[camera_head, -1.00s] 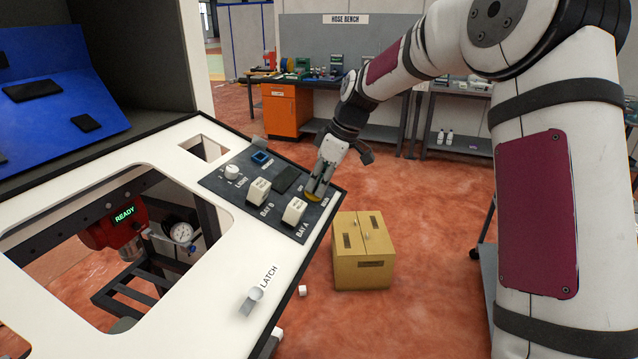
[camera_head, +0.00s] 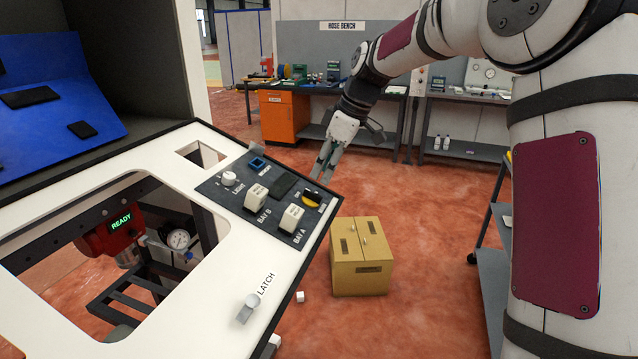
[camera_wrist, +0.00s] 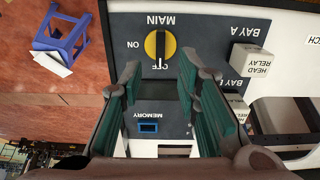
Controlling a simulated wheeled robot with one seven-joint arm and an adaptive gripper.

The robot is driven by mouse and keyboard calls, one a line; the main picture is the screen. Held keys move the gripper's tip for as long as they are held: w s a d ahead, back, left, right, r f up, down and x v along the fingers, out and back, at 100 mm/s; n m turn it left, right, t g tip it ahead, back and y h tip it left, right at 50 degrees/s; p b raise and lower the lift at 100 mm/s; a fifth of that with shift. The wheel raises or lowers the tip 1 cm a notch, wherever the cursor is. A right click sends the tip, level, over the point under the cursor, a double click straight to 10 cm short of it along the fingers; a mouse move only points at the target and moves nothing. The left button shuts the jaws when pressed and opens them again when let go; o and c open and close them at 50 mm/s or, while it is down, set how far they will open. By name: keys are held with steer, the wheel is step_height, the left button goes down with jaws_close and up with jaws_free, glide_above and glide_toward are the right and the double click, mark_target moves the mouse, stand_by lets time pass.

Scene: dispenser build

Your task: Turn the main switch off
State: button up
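The main switch (camera_head: 313,198) is a yellow disc with a black handle at the far right corner of the dark control panel (camera_head: 236,208). In the wrist view the switch (camera_wrist: 160,44) lies just beyond my fingertips, with its black handle upright in the picture, in line with the OFF label. The ON label is to its left. My gripper (camera_head: 323,174) is beside the panel's far right edge, apart from the switch. In the wrist view my gripper (camera_wrist: 163,82) has its two green-padded fingers spread with nothing between them.
White relay blocks BAY A (camera_head: 291,218) and BAY B (camera_head: 257,196), a light knob (camera_head: 229,179) and a blue-framed memory socket (camera_head: 257,163) share the panel. A latch (camera_head: 247,308) is nearer. A yellow box (camera_head: 361,262) stands on the floor to the right.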

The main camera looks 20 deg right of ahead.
steer(key=v, duration=0.5)
steer(key=shift+r, duration=0.2)
steer(key=shift+s, duration=0.15)
